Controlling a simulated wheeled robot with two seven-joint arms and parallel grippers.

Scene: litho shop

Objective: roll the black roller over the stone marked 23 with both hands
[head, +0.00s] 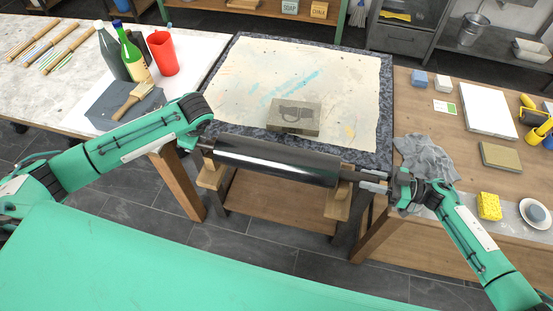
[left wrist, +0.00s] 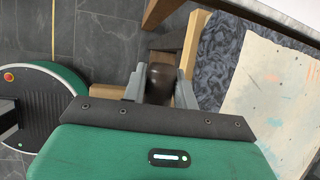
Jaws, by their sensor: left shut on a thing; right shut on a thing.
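The black roller (head: 277,161) lies level across the near edge of the stone's table, with a handle at each end. My left gripper (head: 207,146) is at its left end; in the left wrist view its fingers (left wrist: 160,88) are closed around the dark handle. My right gripper (head: 374,182) is shut on the right handle. A small grey-tan stone (head: 294,117) with a dark drawing on its top lies behind the roller, apart from it. I cannot read a number on it. Whether the roller touches the wooden brackets (head: 338,201) below it, I cannot tell.
A stained cream sheet (head: 335,75) covers the dark tabletop around the stone. A left table holds bottles (head: 131,58), a red cup (head: 162,54) and a brush (head: 133,100). A right bench holds a grey cloth (head: 425,158), a yellow sponge (head: 489,206) and blocks.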

